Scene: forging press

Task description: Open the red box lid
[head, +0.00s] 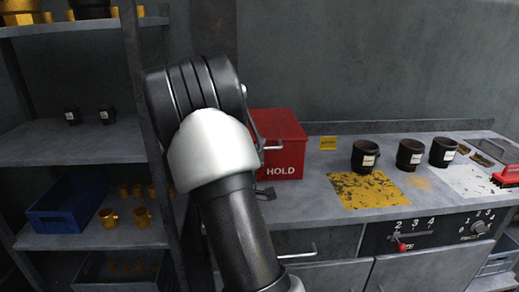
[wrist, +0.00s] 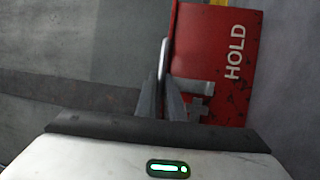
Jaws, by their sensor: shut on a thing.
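The red box (head: 280,165), marked HOLD, stands on the grey bench, with its left part hidden behind my arm. Its red lid (head: 278,122) looks down on the box. A pale metal handle (head: 273,148) shows at the left of its front. In the wrist view the red box (wrist: 212,60) appears turned on its side. My gripper (wrist: 165,100) is at the box's edge there, its fingers closed around the thin silver handle bar (wrist: 163,58). My arm hides the gripper in the head view.
Three dark mugs (head: 410,154) stand on the bench (head: 315,200) behind a worn yellow patch (head: 365,190). A red brush (head: 507,176) lies at far right. A shelf rack (head: 85,142) with a blue bin (head: 65,205) and brass cups stands left.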

